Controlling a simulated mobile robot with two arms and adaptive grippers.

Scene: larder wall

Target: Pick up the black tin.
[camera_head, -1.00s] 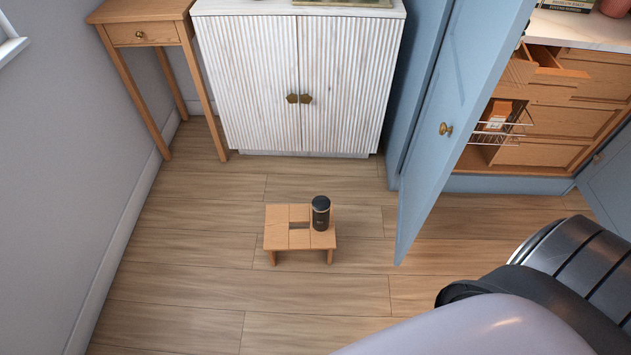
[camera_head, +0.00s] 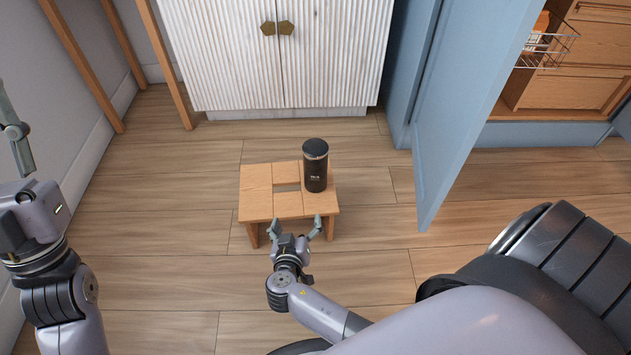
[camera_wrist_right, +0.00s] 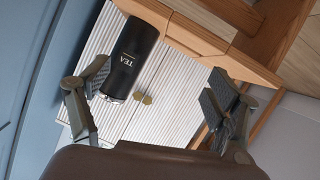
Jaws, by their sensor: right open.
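The black tin (camera_head: 315,168) stands upright on the right part of a small wooden stool (camera_head: 257,190). In the right wrist view the black tin (camera_wrist_right: 130,58) shows the word TEA and lies beyond the fingers, nearer the left one. My right gripper (camera_head: 296,229) is open and empty at the stool's front edge, apart from the tin and on the near side of it. The right wrist view shows its two fingers (camera_wrist_right: 155,105) spread wide. My left gripper (camera_head: 18,135) is partly in view at the left edge; its jaw opening cannot be made out.
A white ribbed cabinet (camera_head: 230,60) stands behind the stool. An open blue door (camera_head: 460,110) stands to the right, with a wooden drawer unit (camera_head: 570,75) and a wire basket (camera_head: 548,50) beyond it. Wooden table legs (camera_head: 85,70) are at left. The floor around the stool is clear.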

